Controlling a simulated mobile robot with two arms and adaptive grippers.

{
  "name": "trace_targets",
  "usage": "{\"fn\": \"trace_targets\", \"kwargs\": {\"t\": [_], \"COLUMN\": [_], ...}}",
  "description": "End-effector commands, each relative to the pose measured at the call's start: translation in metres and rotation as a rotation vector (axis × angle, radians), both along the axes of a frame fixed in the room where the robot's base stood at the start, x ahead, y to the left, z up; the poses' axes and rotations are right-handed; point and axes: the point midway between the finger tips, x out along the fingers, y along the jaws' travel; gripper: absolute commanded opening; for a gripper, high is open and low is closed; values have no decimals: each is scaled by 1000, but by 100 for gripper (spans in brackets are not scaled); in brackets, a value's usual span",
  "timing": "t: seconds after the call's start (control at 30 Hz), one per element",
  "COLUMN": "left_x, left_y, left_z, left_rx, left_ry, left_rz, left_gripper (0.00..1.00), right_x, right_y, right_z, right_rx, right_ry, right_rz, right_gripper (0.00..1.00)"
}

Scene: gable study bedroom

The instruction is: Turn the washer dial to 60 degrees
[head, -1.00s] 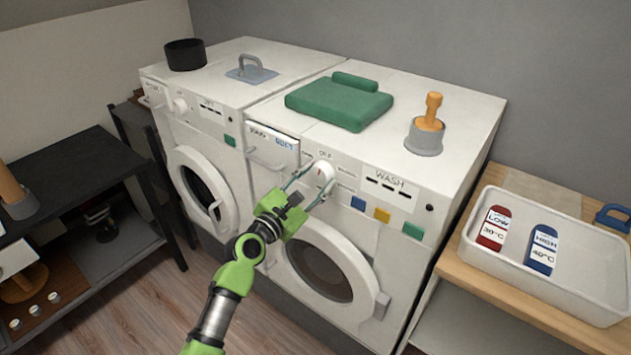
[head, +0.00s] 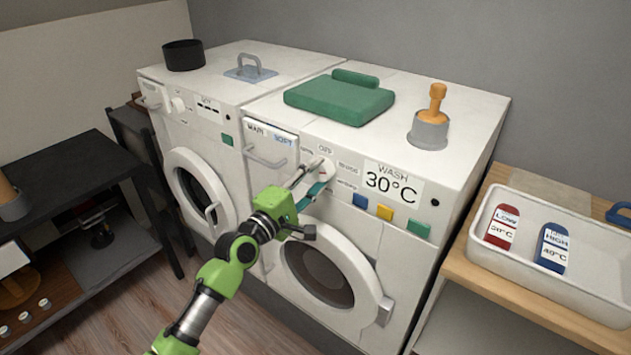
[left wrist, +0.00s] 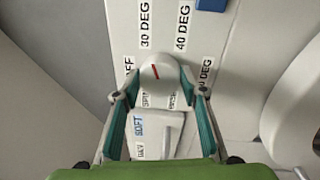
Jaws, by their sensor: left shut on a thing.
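The white washer dial (head: 327,168) is on the front panel of the right-hand washer (head: 455,170). The dial also shows in the left wrist view (left wrist: 168,84), with a short red mark pointing roughly toward the "30 DEG" label (left wrist: 146,25). My left gripper (head: 314,178) is shut on the dial, one finger on each side; it also shows in the left wrist view (left wrist: 154,84). The "40 DEG" label (left wrist: 183,25) is clear, while a label ending "0 DEG" (left wrist: 206,74) is partly hidden by a finger. The display (head: 391,184) reads "WASH 30°C". My right gripper is not in view.
Blue, yellow and green buttons (head: 385,212) sit right of the dial. A detergent drawer (head: 270,144) with a handle is on its left. The round door (head: 322,272) is below. A white tray (head: 590,292) with low and high bottles stands at the right.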

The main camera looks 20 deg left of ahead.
Motion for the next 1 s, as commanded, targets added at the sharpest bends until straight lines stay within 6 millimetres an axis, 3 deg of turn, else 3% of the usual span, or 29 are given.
{"fn": "trace_targets", "kwargs": {"t": [0.5,1.0], "left_x": [0,1], "left_y": [1,3], "left_z": [-5,-4], "left_rx": [465,911], "left_ry": [-166,-326], "left_rz": [-2,-2], "left_gripper": [17,17], "right_x": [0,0], "right_y": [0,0], "right_z": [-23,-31], "right_rx": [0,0], "right_ry": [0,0], "right_rz": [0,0], "right_gripper": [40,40]}}
